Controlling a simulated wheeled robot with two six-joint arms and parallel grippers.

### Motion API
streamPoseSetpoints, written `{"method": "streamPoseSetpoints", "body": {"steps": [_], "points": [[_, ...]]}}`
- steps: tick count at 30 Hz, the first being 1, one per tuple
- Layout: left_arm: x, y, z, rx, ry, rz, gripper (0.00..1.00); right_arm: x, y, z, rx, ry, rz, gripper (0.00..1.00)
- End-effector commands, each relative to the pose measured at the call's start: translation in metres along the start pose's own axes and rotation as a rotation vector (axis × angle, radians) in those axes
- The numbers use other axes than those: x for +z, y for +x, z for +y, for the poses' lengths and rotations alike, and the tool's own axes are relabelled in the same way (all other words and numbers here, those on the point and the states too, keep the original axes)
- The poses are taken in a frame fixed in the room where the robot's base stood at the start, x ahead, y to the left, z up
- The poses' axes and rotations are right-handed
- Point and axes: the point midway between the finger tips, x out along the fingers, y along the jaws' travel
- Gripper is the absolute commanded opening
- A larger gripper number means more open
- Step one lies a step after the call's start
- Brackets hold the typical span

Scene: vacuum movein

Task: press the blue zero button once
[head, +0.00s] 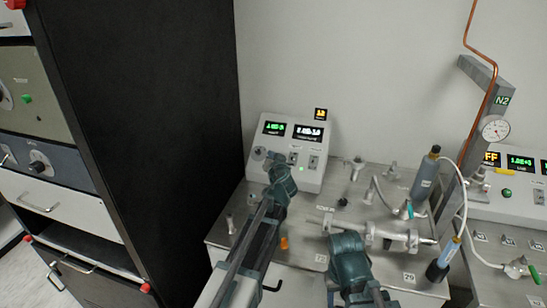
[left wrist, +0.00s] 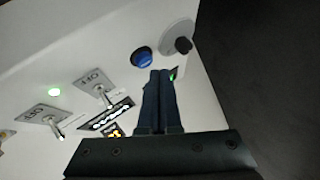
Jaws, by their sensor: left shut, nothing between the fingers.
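The blue button (left wrist: 142,58) is a round cap on the white sloped front panel in the left wrist view. My left gripper (left wrist: 163,72) is shut and empty. Its fingertips appear just below and right of the button in that view; I cannot tell whether they touch the panel. In the head view my left gripper (head: 273,161) is at the front of the white control box (head: 318,173), and the button cannot be made out there. My right arm shows at the bottom centre of the head view, but its fingers are not visible.
A round knob (left wrist: 178,38) sits beside the button. A black cabinet (head: 150,110) stands left. Metal pipework (head: 375,232) covers the bench (head: 230,236) to the right.

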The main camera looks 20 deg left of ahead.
Motion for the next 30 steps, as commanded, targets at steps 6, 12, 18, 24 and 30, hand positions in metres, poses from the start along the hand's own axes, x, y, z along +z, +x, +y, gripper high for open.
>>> {"method": "streamPoseSetpoints", "body": {"steps": [6, 12, 18, 24, 30], "points": [[0.0000, 0.0001, 0.0000, 0.000, 0.000, 0.000, 0.00, 0.0000, 0.0000, 0.0000, 0.000, 0.000, 0.000, 0.50], [0.0000, 0.0000, 0.0000, 0.000, 0.000, 0.000, 0.00, 0.0000, 0.0000, 0.0000, 0.000, 0.000, 0.000, 0.50], [0.0000, 0.0000, 0.0000, 0.000, 0.000, 0.000, 0.00, 0.0000, 0.0000, 0.0000, 0.000, 0.000, 0.000, 0.50], [0.0007, 0.0007, 0.0005, 0.000, 0.000, 0.000, 0.00, -0.0001, 0.0009, -0.0001, 0.000, 0.000, 0.000, 0.50], [0.0043, 0.0053, 0.0040, 0.000, 0.000, 0.000, 0.00, -0.0004, 0.0065, -0.0006, 0.000, 0.000, 0.000, 0.50]]}}
